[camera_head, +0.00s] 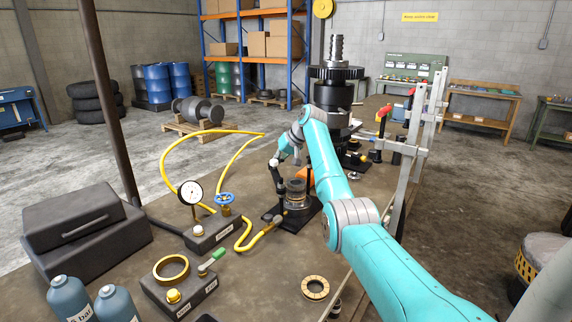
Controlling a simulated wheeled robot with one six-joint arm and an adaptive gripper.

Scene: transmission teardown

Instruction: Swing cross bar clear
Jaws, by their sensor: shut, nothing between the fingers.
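My gripper (279,190) is dark and points down at the left side of a small round fixture. It is shut and empty. The fixture is a black base plate (293,224) bearing a dark and glassy cylinder (296,192) with a yellow hose fitting at its front. The gripper is close beside the cylinder; I cannot tell whether it touches. I cannot make out a cross bar on the fixture with certainty, as it is small and partly behind my gripper. Behind my arm stands a tall dark gear shaft assembly (334,92).
A gauge block (212,231) with a blue valve and yellow hose (165,170) lies left of the fixture. A lever block (180,290), a ring (315,288) and bottles (68,297) stand in front. Grey uprights (411,150) stand right of my arm.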

